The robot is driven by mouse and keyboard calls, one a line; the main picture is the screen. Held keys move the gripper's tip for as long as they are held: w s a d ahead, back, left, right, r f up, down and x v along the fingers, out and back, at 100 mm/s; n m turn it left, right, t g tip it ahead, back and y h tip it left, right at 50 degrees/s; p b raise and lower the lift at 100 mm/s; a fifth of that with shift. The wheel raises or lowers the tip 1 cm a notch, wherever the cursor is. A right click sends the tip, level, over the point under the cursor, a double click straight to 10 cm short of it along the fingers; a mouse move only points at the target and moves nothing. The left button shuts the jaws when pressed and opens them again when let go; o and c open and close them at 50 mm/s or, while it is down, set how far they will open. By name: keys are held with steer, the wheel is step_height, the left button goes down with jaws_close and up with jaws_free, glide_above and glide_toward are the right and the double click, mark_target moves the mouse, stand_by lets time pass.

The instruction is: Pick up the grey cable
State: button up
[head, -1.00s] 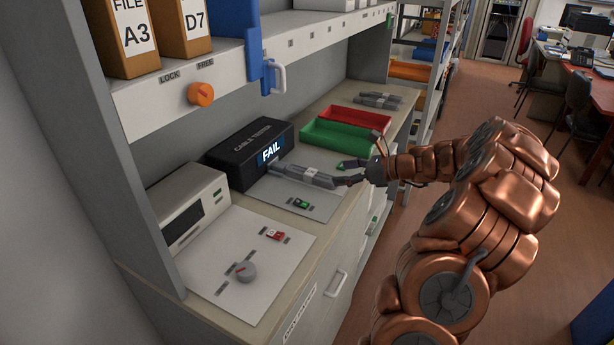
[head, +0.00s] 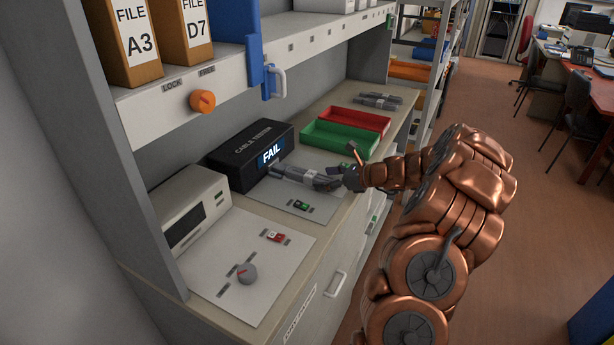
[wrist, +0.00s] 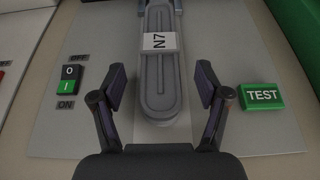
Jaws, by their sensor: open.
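The grey cable (head: 300,175) lies on the pale panel in front of the black cable tester (head: 250,152), its far end at the tester's front. The tester's screen reads FAIL. In the wrist view the cable (wrist: 161,85) runs lengthwise, with a white N7 label across it. My gripper (wrist: 160,93) is open, its two fingers on either side of the cable's near end, and no contact shows. In the head view my gripper (head: 338,176) is at the near end of the cable and partly covers it.
A green TEST button (wrist: 262,97) is right of the fingers, and a green and black on/off switch (wrist: 70,80) is left. A green tray (head: 336,139) and a red tray (head: 360,120) stand behind. More grey cables (head: 378,100) lie at the back.

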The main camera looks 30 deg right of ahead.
steer(key=shift+c, duration=0.3)
jaws_close()
stand_by(0.3)
steer(key=shift+r, duration=0.1)
